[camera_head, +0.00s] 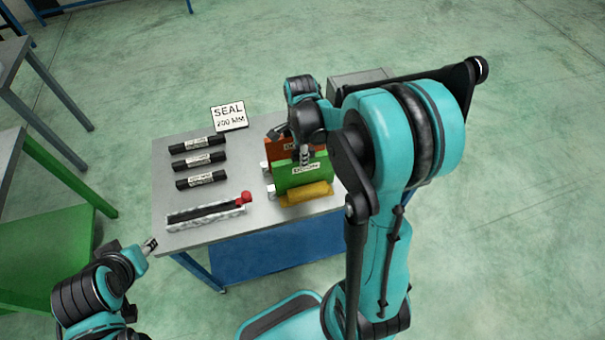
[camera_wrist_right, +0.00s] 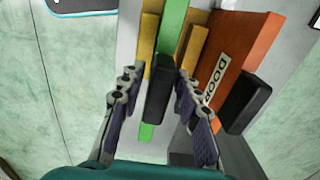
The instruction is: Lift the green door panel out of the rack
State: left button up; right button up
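The green door panel (camera_head: 302,174) stands upright in the rack on the table, with a white label on its face. In the right wrist view its green top edge (camera_wrist_right: 173,25) runs lengthwise, with a black grip block (camera_wrist_right: 158,88) on top. My right gripper (camera_head: 304,157) is over the panel's top. Its fingers (camera_wrist_right: 158,92) stand on either side of the black block, with small gaps visible. My left gripper (camera_head: 150,244) is away from the rack, off the table's front left corner; its finger opening is unclear.
An orange door panel (camera_wrist_right: 262,48) with its own black block (camera_wrist_right: 247,104) stands close beside the green one. Yellow pieces (camera_head: 307,193) flank the green panel. Black seals (camera_head: 198,160), a grey channel (camera_head: 205,214) with a red end and a SEAL sign (camera_head: 229,116) occupy the table's left.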

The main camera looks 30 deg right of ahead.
aim_at(301, 172)
jog(key=f, duration=0.2)
jog(key=f+b, duration=0.1)
jog(key=f, duration=0.2)
jog(key=shift+s+d+f, duration=0.1)
jog(key=shift+s+f, duration=0.05)
jog(key=shift+s, duration=0.05)
grip_shut()
